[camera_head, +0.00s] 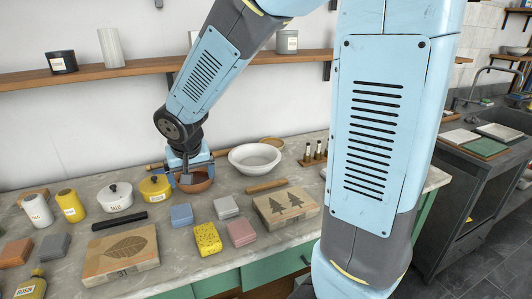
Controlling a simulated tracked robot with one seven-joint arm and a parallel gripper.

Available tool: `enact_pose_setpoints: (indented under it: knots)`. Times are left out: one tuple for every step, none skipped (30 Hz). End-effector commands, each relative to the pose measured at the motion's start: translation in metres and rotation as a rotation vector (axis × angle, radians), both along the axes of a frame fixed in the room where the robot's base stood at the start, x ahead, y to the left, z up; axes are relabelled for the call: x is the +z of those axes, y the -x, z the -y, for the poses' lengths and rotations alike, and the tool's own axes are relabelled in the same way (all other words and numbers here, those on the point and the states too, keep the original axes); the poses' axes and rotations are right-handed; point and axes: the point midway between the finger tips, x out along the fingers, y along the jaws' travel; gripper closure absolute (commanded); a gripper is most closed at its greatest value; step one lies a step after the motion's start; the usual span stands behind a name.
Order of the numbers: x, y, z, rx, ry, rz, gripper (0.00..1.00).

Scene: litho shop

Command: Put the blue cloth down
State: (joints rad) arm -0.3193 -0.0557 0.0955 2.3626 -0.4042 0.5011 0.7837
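A small folded blue block that looks like the blue cloth (181,215) lies on the grey stone worktop (195,262), left of the middle. My gripper (187,176) points down behind it and just above it in the picture, apart from it. The gripper is in front of a terracotta bowl (200,184) and partly covers it. The fingertips are small and blend with the bowl, so I cannot tell whether they are open or shut. I see no cloth hanging from them.
Near the blue cloth are a yellow sponge (208,239), a pink block (240,233), a pale grey block (226,208) and a yellow lidded pot (155,188). Carved blocks with a leaf (121,256) and trees (287,206) flank them. A white bowl (254,159) stands behind.

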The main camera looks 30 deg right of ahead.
Motion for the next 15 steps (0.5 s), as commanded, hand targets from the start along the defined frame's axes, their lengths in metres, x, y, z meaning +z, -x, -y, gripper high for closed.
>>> enact_pose_setpoints:
  knots:
    - [0.014, 0.007, 0.014, -0.011, 0.002, 0.012, 0.05]
    - [0.021, 0.011, 0.022, -0.013, 0.006, 0.015, 0.05]
    - [0.029, 0.017, 0.031, -0.017, 0.01, 0.017, 0.05]
    - [0.036, 0.022, 0.038, -0.018, 0.013, 0.02, 0.05]
    - [0.042, 0.027, 0.045, -0.02, 0.014, 0.022, 0.05]
    - [0.05, 0.034, 0.054, -0.022, 0.017, 0.025, 0.05]
    - [0.055, 0.04, 0.061, -0.023, 0.018, 0.026, 0.05]
    - [0.061, 0.045, 0.067, -0.024, 0.019, 0.028, 0.05]
    - [0.067, 0.054, 0.075, -0.024, 0.02, 0.028, 0.05]
    - [0.073, 0.06, 0.08, -0.024, 0.02, 0.031, 0.05]
    - [0.078, 0.066, 0.086, -0.024, 0.02, 0.033, 0.05]
    - [0.084, 0.075, 0.093, -0.024, 0.02, 0.036, 0.05]
    - [0.088, 0.081, 0.097, -0.022, 0.019, 0.038, 0.05]
    - [0.092, 0.088, 0.102, -0.021, 0.019, 0.038, 0.05]
    - [0.097, 0.097, 0.108, -0.019, 0.016, 0.041, 0.05]
